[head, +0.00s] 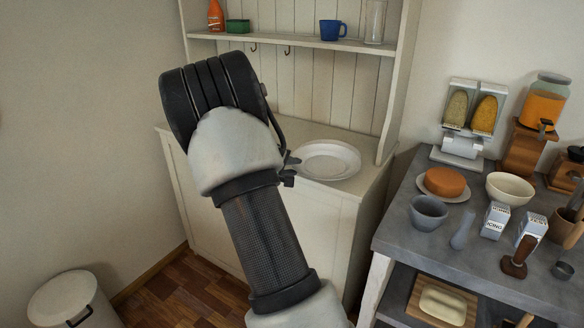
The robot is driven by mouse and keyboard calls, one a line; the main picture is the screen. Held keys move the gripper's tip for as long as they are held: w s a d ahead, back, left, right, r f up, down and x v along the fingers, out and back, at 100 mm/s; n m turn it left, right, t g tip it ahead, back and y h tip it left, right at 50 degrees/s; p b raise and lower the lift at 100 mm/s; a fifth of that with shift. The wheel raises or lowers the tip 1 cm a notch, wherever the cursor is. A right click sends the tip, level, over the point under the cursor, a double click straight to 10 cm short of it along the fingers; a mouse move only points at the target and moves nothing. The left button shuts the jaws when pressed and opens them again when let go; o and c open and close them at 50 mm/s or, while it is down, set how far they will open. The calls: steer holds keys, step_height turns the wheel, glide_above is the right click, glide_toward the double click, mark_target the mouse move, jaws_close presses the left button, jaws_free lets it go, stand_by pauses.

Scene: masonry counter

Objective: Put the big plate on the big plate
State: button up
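A big white plate (327,172) lies flat on the cream cabinet top, right of my arm. I cannot tell whether it is one plate or two stacked. Another white plate (459,196) on the grey counter at the right bears an orange round block. My gripper (290,174) shows only as small dark parts at the plate's left edge, mostly hidden behind my forearm and wrist. I cannot tell whether its fingers are open or touch the plate.
The cream cabinet (345,193) has a shelf above with a blue mug (332,31), a green container and bottles. The grey counter (450,245) is crowded with bowls (511,188), cartons (495,221) and dispensers. A white bin (66,303) stands at lower left.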

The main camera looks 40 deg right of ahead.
steer(key=v, duration=1.2)
steer(key=s+a+r+m+g+y, duration=0.1)
steer(key=s+a+r+m+y, duration=0.2)
steer(key=s, duration=0.5)
steer(key=s+a+r+m+g+y, duration=0.1)
steer(key=s+a+r, duration=0.25)
steer(key=s, duration=0.45)
steer(key=s+a+r+t+y, duration=0.1)
steer(key=s+a+y, duration=0.3)
steer(key=a, duration=0.4)
steer(key=s+a+r+n+t+y, duration=0.1)
steer(key=s+a+y, duration=0.2)
steer(key=s+a, duration=0.4)
steer(key=shift+a+r+y+p, duration=0.35)
steer(key=shift+a+y+p, duration=0.05)
steer(key=shift+a, duration=0.8)
steer(key=shift+s+r, duration=0.1)
